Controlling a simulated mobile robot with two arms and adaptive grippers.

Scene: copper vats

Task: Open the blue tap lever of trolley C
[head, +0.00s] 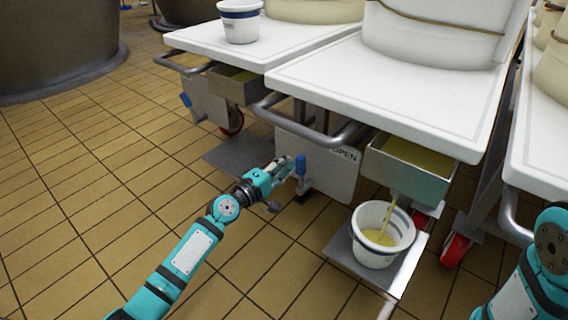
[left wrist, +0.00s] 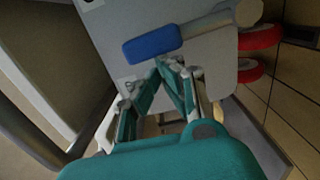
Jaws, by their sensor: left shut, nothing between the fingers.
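A blue tap lever (head: 300,166) stands upright in front of a pale panel (head: 346,153) marked "OPEN" on the middle trolley. I cannot read a trolley letter. My left gripper (head: 285,167) is shut and empty, its fingertips just left of the lever. In the left wrist view the blue handle (left wrist: 152,45) on its grey stem lies just beyond the closed fingertips (left wrist: 172,64). I cannot tell whether they touch. Yellow liquid runs from a metal trough (head: 410,165) into a white bucket (head: 383,232). My right gripper is out of frame.
The bucket stands on a low metal shelf (head: 345,251). A grey handle bar (head: 305,130) crosses above my left gripper. Another trolley (head: 225,50) with a bucket (head: 240,20) on top and its own blue lever (head: 186,100) is at the left. Tiled floor at the left is clear.

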